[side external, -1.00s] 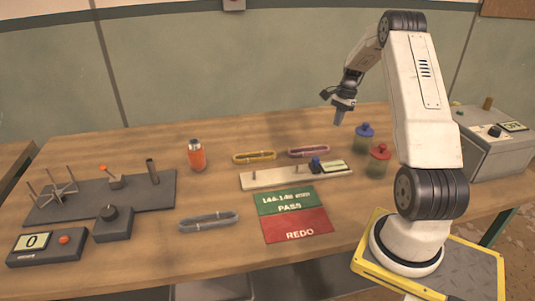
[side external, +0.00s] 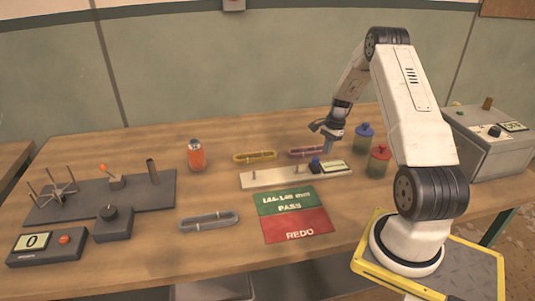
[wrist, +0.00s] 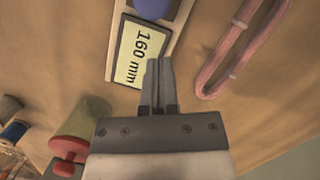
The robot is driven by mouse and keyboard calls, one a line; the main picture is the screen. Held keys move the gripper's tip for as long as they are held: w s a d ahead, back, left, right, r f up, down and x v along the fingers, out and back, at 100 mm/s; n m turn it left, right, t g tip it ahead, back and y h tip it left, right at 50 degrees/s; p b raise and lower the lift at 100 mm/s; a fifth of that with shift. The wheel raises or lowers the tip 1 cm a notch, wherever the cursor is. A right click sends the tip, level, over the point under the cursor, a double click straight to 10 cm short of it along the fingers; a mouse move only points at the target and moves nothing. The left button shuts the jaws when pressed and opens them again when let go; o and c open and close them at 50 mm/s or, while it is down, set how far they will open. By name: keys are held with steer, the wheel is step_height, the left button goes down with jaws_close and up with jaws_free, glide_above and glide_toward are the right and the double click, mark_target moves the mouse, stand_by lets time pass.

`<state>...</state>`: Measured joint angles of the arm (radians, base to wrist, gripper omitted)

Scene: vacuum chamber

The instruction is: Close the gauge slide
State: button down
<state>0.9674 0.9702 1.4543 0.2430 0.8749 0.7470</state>
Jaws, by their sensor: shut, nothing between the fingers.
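My gripper (side external: 325,153) points down over the right end of the gauge, close to the knob and display. In the wrist view its fingers (wrist: 158,63) are together and empty, overlapping the display's edge. I cannot tell whether they touch anything.
A pink band (side external: 308,152) and a yellow band (side external: 255,156) lie behind the gauge. Blue-lidded (side external: 364,138) and red-lidded (side external: 379,160) jars stand to the right. A green and red mat (side external: 292,215) lies in front. An orange bottle (side external: 196,155) stands to the left.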

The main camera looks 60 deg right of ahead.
mark_target(310, 163)
steer(key=shift+w+a+f, duration=0.1)
steer(key=shift+w+a, duration=0.1)
steer(key=shift+a, duration=0.4)
steer(key=shift+w+a+f, duration=0.1)
steer(key=shift+w+a, duration=0.05)
steer(key=shift+a, duration=0.45)
steer(key=shift+w+a, duration=1.75)
steer(key=shift+s+d+r, duration=0.1)
steer(key=shift+s+d, duration=0.05)
steer(key=shift+d, duration=0.25)
steer(key=d, duration=0.2)
steer(key=s+d, duration=0.1)
steer(key=shift+r, duration=0.25)
steer(key=v, duration=1)
steer(key=shift+d, duration=0.2)
